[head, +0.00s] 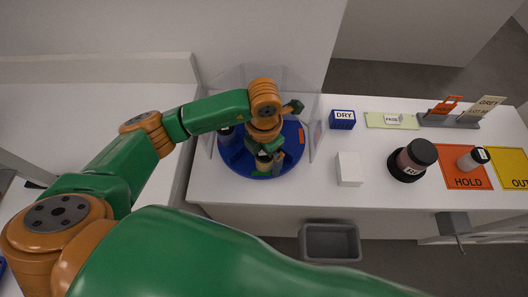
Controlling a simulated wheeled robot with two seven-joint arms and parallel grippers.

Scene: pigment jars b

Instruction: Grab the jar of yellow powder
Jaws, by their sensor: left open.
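My left gripper (268,163) points down over the blue round plate (236,162) inside a clear-walled enclosure (208,140). It is open. Something small, dark and pale shows between its fingers, but I cannot tell what it is. A dark-topped jar (226,131) stands on the plate's left side, partly behind my arm; its contents do not show. I cannot make out yellow powder in any jar. My left wrist and forearm hide much of the plate. My right gripper is not in view.
A grey bin (330,243) sits below the counter's front edge.

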